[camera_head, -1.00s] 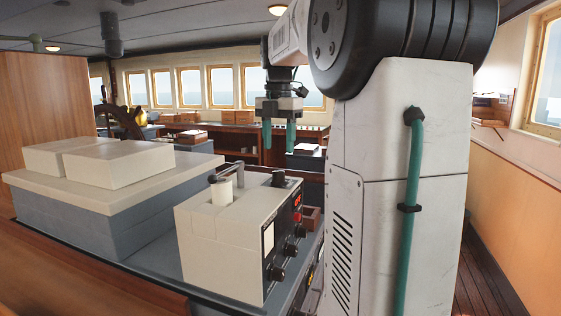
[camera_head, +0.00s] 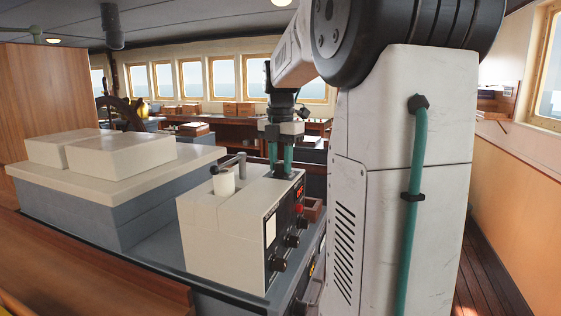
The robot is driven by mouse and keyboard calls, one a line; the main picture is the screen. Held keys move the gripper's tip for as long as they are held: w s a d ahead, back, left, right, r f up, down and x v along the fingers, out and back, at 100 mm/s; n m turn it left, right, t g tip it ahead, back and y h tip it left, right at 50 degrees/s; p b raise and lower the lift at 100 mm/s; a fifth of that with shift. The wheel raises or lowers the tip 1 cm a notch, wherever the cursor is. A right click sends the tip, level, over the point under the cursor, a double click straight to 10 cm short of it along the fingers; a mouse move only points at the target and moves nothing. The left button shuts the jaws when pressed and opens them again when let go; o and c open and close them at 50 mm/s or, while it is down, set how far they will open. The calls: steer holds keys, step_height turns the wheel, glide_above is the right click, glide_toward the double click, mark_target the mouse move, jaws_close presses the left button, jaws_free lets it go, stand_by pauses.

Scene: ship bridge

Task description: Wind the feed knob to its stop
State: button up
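A cream instrument box (camera_head: 222,238) stands on a grey bench in the middle of the view. It has a dark front panel with several knobs, one of them black (camera_head: 278,264) at the lower left. Which one is the feed knob is not marked legibly. My gripper (camera_head: 281,172) points down at the back right of the box top, where a black knob stood in view before. Its two teal fingers are apart, with that knob mostly hidden at their tips. I cannot tell whether they press on it.
A white roll (camera_head: 224,183) and a grey crank-like arm (camera_head: 231,161) are on the box top, left of my gripper. Pale blocks (camera_head: 120,156) sit on a grey cabinet at the left. A small brown box (camera_head: 313,210) is right of the panel.

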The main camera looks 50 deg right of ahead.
steer(key=shift+c, duration=1.3)
